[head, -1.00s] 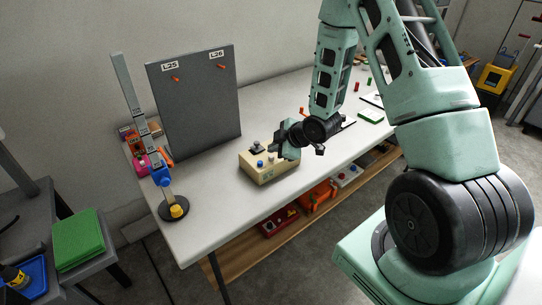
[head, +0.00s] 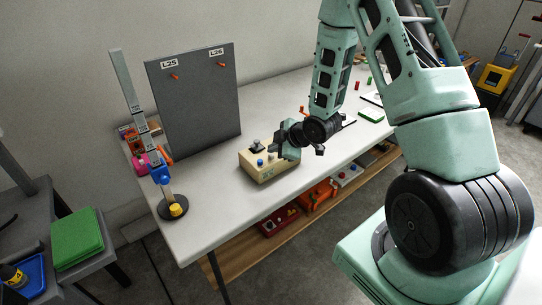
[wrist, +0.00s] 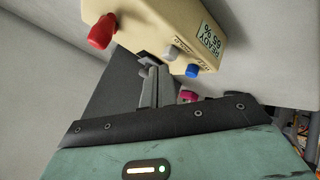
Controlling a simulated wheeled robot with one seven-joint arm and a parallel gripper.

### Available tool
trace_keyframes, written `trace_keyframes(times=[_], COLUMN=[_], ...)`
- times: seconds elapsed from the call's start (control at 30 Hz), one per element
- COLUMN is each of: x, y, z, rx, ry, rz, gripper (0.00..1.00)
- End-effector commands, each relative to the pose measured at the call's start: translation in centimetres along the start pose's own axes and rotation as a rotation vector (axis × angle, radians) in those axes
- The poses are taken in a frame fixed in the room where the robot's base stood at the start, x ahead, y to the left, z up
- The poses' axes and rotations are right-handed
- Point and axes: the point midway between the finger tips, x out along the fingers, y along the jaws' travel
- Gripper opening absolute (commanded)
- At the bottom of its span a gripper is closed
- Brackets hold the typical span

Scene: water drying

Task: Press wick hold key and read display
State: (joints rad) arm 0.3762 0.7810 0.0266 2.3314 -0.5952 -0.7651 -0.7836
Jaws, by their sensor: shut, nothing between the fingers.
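A beige box (head: 270,169) sits on the white table, below and left of my gripper. In the wrist view the box (wrist: 168,22) shows a red knob (wrist: 102,31), a grey key (wrist: 171,52), a blue key (wrist: 192,70) and a small display (wrist: 209,43). The display appears to read "READY 65 %". Lettering beside the grey key is too small to read surely. My gripper (head: 279,144) is close above the box's right side; its fingers (wrist: 150,72) are shut and empty. I cannot tell whether they touch a key. In the head view it hides part of the box top.
A dark panel (head: 196,105) with labels L25 and L26 stands behind the box. A slanted grey post (head: 127,85) on a round black base (head: 172,207) is at the table's left. Red and orange boxes lie on the shelf (head: 243,246) below. The table front is clear.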

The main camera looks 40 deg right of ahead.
Motion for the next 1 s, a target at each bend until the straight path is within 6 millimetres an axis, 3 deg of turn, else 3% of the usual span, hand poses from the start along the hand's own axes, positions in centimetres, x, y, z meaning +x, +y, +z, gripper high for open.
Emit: trace_keyframes(times=[1.0], x=[0.64], y=[-0.48], z=[0.48], rx=[0.000], ry=[0.000], rz=[0.000], gripper=[0.00])
